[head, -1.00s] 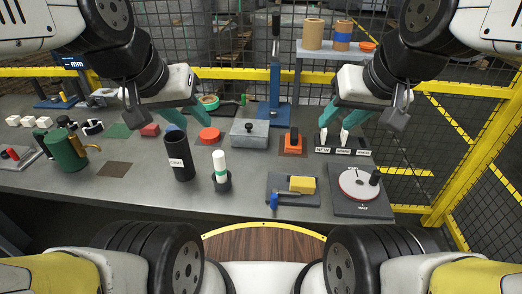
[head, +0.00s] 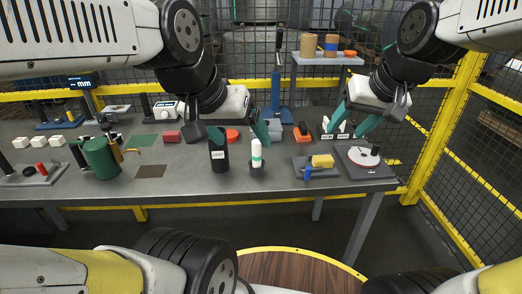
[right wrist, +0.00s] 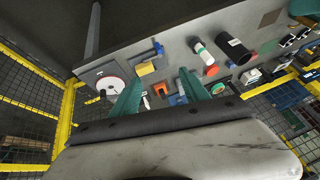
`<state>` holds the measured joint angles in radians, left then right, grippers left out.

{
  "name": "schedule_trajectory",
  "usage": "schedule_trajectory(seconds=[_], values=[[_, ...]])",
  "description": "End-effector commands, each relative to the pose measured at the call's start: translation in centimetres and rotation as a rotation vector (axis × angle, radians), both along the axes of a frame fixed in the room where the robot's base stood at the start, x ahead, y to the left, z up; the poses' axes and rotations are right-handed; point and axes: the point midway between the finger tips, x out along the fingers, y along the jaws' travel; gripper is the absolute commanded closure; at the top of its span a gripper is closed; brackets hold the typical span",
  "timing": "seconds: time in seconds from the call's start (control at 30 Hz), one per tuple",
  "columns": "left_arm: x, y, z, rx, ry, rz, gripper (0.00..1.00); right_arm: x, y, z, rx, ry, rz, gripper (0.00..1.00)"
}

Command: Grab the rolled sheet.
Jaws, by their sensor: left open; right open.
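A white roll with a green band (head: 256,149), which looks like the rolled sheet, stands upright in a small dark holder (head: 257,168) near the bench's front. It also shows in the right wrist view (right wrist: 201,48). My left gripper (head: 240,140) is open, its teal fingers above and around the area of the roll and the black labelled canister (head: 219,158). The roll is not between shut fingers. I cannot tell the depth gap. My right gripper (head: 347,131) is open and empty over the right part of the bench, also in the right wrist view (right wrist: 160,76).
A green mug (head: 101,158) stands at the left. A yellow block (head: 322,161) on a dark plate and a white dial (head: 363,157) are at the right. An orange disc (head: 232,136) lies behind the canister. Yellow-framed mesh fencing (head: 450,130) encloses the bench.

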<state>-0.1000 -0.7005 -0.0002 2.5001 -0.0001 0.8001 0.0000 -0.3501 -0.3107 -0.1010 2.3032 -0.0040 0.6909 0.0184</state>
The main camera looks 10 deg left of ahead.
Motion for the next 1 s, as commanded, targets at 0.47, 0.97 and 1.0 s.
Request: schedule_trajectory(seconds=[0.47, 0.97, 1.0], values=[[0.0, 0.0, 0.0, 0.0, 0.0, 0.0, 0.17, 11.7, 19.6, -11.7, -0.168, 0.039, 0.258, 0.46], [0.0, 0.0, 0.0, 0.0, 0.0, 0.0, 0.17, 13.4, 23.9, -17.2, -0.217, 0.023, 0.305, 0.46], [0.0, 0.0, 0.0, 0.0, 0.0, 0.0, 0.17, 13.6, 24.0, -17.6, -0.217, 0.023, 0.305, 0.46]])
